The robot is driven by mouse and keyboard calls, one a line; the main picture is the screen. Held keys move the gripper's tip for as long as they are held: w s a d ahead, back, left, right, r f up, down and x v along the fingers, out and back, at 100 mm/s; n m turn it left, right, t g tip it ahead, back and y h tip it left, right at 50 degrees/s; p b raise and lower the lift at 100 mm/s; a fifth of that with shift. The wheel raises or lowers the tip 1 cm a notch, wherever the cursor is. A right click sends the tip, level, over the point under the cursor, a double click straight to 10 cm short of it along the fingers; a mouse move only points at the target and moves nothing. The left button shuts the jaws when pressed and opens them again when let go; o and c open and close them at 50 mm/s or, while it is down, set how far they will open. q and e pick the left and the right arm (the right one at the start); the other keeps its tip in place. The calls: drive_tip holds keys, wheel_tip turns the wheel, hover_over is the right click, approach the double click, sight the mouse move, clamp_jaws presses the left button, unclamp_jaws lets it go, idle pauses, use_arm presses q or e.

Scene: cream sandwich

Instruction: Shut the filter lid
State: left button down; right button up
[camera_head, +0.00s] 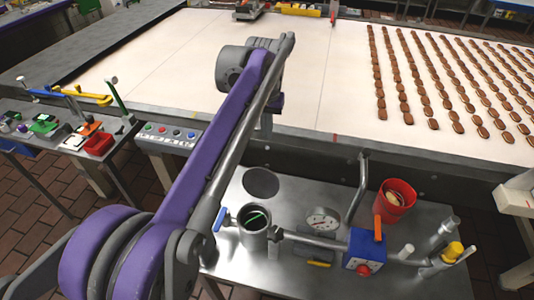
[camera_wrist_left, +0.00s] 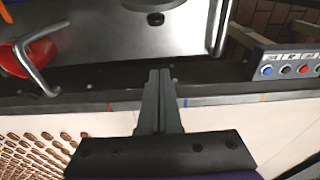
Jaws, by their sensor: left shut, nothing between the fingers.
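The grey filter housing (camera_head: 255,238) stands on the steel bench in the head view. Its round top is open and something green shows inside. A dark grey disc (camera_head: 261,182) is just behind it; I cannot tell whether it is the lid or a round opening in the bench. A blue handle (camera_head: 220,218) is at the housing's left side. My left gripper (camera_head: 266,122) points down behind the disc, over the conveyor's near edge, apart from the housing. Its fingers (camera_wrist_left: 162,73) are together and empty in the left wrist view. My right gripper is in neither view.
A gauge (camera_head: 322,220), a bent pipe (camera_head: 358,190), a red bucket (camera_head: 395,200) and a blue valve box (camera_head: 364,250) stand right of the housing. The steel bench (camera_head: 300,280) is bare in front. A button panel (camera_head: 170,136) is at the left. Biscuits (camera_head: 430,90) lie on the conveyor.

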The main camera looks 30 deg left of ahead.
sight(262, 181)
use_arm(q)
wheel_tip(262, 181, down, 10)
drive_tip(key=w, duration=0.1)
drive_tip(key=s, duration=0.2)
drive_tip(key=s+r, duration=0.1)
drive_tip(key=shift+s+d, duration=0.3)
drive_tip(key=shift+s, duration=0.05)
drive_tip(key=shift+a+r, duration=0.1)
drive_tip(key=shift+a, duration=0.05)
